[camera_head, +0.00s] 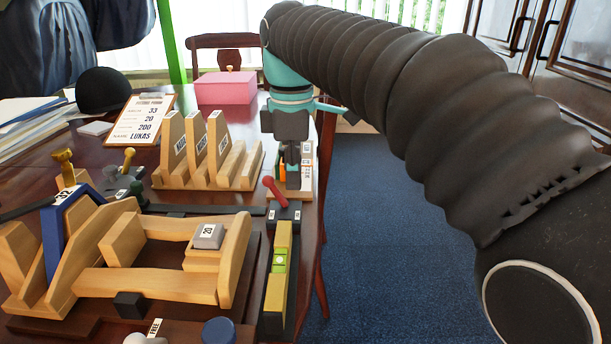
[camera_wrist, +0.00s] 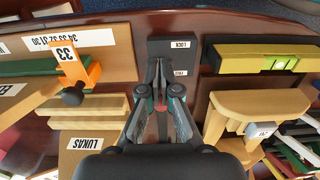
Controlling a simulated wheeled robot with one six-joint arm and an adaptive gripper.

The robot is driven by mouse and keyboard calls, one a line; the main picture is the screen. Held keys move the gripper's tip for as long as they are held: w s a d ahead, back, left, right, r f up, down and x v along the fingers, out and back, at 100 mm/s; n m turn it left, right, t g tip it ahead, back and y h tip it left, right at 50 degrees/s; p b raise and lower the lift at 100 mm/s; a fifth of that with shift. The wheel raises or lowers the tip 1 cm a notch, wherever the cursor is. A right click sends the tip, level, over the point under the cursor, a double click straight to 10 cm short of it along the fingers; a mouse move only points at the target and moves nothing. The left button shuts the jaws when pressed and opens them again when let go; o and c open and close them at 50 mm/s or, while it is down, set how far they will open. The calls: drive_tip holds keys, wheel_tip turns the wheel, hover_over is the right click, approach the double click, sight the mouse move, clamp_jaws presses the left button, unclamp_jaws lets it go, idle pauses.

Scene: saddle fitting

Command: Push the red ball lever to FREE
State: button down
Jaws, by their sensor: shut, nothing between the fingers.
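The red ball lever (camera_head: 268,182) leans up and left from a small dark block (camera_head: 284,214) with white labels at the table's right edge. In the wrist view the dark block (camera_wrist: 176,48) shows two small upside-down labels. A bit of red (camera_wrist: 160,107) shows between my finger linkages there; most of the lever is hidden. My gripper (camera_head: 291,160) is shut and empty, pointing down behind and slightly right of the red ball in the head view. In the wrist view my gripper (camera_wrist: 160,72) has its fingertips together over the block's near side. I cannot tell whether it touches the lever.
A spirit level (camera_head: 279,262) lies in front of the lever block. The wooden saddle frame (camera_head: 150,285) fills the front left. A wooden rack (camera_head: 205,165) stands behind. An orange slider marked 33 (camera_wrist: 75,65) is beside the block. Open floor lies right of the table.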

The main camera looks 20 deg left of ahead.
drive_tip(key=shift+w+d, duration=0.1)
drive_tip(key=shift+d, duration=0.35)
wheel_tip(320, 180, up, 3)
drive_tip(key=p, duration=0.2)
drive_tip(key=shift+f+p, duration=0.1)
drive_tip(key=shift+p, duration=0.3)
drive_tip(key=shift+r, duration=2.15)
